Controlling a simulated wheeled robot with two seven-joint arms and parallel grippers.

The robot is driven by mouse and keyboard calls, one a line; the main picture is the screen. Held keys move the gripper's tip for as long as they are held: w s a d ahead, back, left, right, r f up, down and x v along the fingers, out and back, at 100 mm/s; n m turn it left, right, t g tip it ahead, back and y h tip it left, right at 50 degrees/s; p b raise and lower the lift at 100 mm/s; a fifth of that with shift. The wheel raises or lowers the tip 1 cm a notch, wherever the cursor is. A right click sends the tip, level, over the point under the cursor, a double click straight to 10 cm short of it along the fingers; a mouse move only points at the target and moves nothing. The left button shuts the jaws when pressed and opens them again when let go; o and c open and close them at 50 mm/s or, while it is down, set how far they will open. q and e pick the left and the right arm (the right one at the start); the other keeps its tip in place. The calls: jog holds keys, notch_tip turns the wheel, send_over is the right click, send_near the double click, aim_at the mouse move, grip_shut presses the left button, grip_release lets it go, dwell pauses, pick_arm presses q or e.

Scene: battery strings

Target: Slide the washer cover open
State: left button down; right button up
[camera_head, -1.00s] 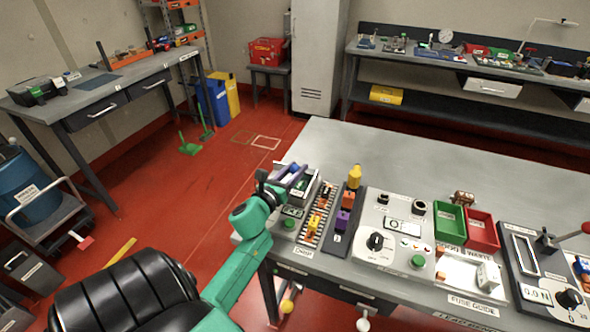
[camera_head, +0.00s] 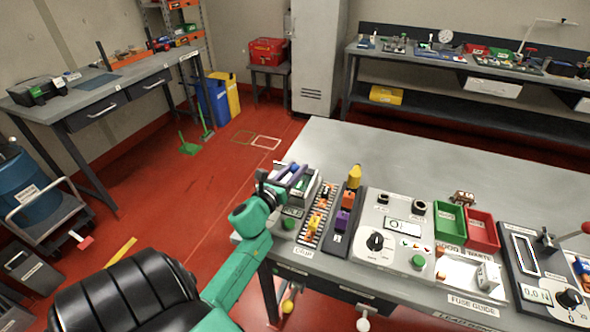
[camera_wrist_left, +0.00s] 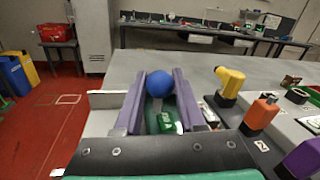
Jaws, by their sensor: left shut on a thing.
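My left gripper (camera_head: 290,173) is at the box (camera_head: 311,189) on the near left corner of the bench. In the left wrist view its two purple fingers (camera_wrist_left: 161,80) are closed on a round blue knob (camera_wrist_left: 159,85). I take the knob to be the washer cover's handle. A green piece with a white label (camera_wrist_left: 166,122) shows between the fingers, below the knob. A pale panel edge (camera_wrist_left: 106,99) shows left of the fingers. The fingers and wrist hide most of the cover, so I cannot tell how far open it stands. My right gripper is out of view.
Right of the box are a striped strip (camera_head: 316,212) and a dark rail with a yellow plug (camera_head: 354,176). A dial panel (camera_head: 381,215), a green bin (camera_head: 450,221) and a red bin (camera_head: 482,230) stand further right. The bench's back (camera_head: 400,150) is clear.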

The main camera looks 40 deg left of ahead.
pick_arm(q)
jog(key=a, duration=0.2)
jog(key=s+a+b, duration=0.1)
jog(key=a, duration=0.1)
jog(key=s+a+b, duration=0.1)
jog(key=a, duration=0.2)
jog(key=shift+s+f, duration=0.25)
jog(key=shift+s+a+r+b, duration=0.1)
jog(key=shift+s+a+b, duration=0.05)
jog(key=shift+a+b, duration=0.2)
jog(key=shift+r, duration=0.15)
jog(key=c, duration=0.8)
grip_release()
jog(key=shift+o, duration=1.4)
jog(key=shift+a, duration=0.15)
